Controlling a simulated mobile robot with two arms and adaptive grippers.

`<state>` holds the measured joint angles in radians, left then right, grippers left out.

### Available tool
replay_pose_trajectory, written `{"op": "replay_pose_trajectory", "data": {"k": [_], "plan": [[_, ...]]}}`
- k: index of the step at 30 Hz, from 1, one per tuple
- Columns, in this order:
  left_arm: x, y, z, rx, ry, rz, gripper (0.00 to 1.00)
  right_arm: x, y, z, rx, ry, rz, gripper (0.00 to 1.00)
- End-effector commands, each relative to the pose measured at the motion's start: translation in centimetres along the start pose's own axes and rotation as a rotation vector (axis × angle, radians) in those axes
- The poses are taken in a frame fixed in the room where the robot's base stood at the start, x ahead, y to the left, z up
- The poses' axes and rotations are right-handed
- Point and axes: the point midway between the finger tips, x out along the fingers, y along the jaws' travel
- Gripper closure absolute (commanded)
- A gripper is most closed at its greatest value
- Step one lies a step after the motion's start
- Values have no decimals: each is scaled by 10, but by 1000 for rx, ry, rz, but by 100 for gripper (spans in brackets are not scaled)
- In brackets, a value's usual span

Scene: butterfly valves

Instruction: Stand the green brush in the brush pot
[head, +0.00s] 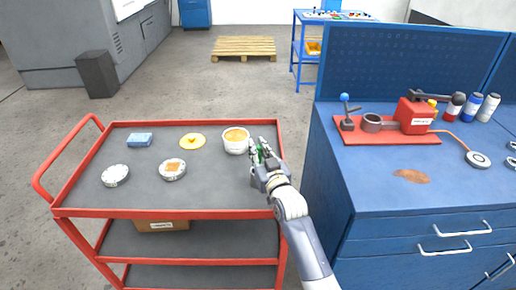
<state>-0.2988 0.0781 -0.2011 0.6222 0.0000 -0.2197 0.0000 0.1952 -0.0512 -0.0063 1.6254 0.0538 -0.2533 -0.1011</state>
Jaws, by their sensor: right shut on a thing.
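My right gripper (259,149) is over the right end of the red cart's top and is shut on the green brush (258,155). Only a small green part of the brush shows between the fingers; the rest is hidden, and I cannot tell its tilt. A white round pot (236,147) with orange-tan showing inside its rim stands just left of the gripper. I cannot tell whether the brush touches it or whether it is the brush pot. My left gripper is not in view.
The red cart (130,213) also holds a blue block (140,140), a yellow disc (193,141) and two round valve-like parts (115,175) (173,169). The front of its top is clear. A blue workbench (370,180) with a red fixture stands close on the right.

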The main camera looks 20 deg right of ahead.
Motion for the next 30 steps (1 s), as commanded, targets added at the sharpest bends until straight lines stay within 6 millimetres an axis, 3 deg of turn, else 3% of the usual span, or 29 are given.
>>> {"op": "replay_pose_trajectory", "data": {"k": [5, 6, 9, 22, 30], "plan": [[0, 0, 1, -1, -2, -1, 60, 0, 0, 0, 0, 0, 0, 100], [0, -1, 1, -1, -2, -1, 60, 0, 0, 0, 0, 0, 0, 82], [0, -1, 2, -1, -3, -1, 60, 0, 0, 0, 0, 0, 0, 60], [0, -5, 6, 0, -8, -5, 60, -5, 0, 1, 0, -2, 0, 60], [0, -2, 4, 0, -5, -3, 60, -46, 0, 2, 0, -2, 0, 60]]}}
